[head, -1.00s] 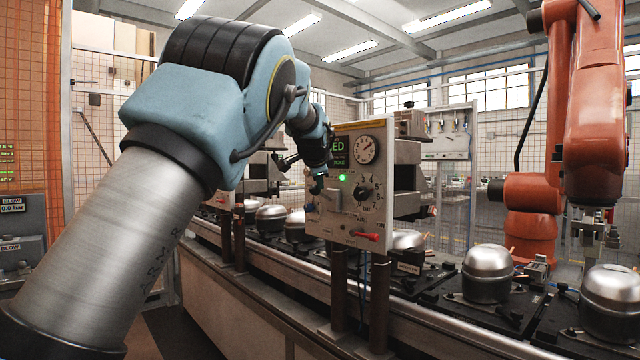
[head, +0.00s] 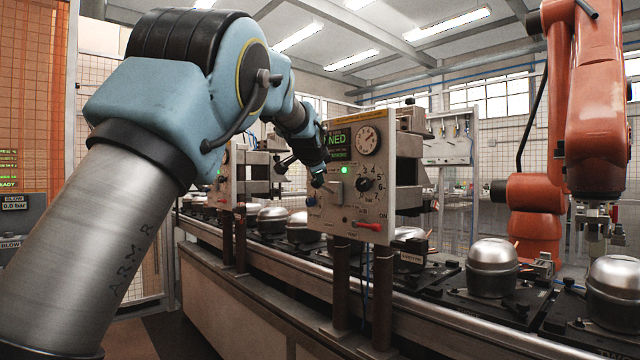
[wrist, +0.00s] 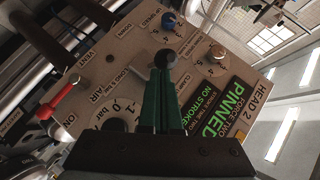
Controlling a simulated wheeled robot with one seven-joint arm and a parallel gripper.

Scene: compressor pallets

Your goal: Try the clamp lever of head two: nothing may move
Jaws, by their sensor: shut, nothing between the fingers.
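The head two panel (head: 382,210) stands over the conveyor, with a lit green lamp. In the wrist view its display (wrist: 226,108) reads PINNED and NO STROKE, beside the HEAD 2 label. My gripper (head: 318,180) is at the panel's left part. In the wrist view its green fingers (wrist: 166,82) are together, with nothing between them. A dark round knob (wrist: 165,58) shows right at the fingertips, near the CLAMP lettering. It seems to be the clamp lever's end; whether the fingers touch it I cannot tell. The fingers partly hide the panel there.
A red lever (head: 368,226) sits low on the panel, and a black selector knob (head: 365,184) above it. Compressors (head: 493,268) stand on dark pallets along the conveyor. An orange robot arm (head: 530,215) stands at the right.

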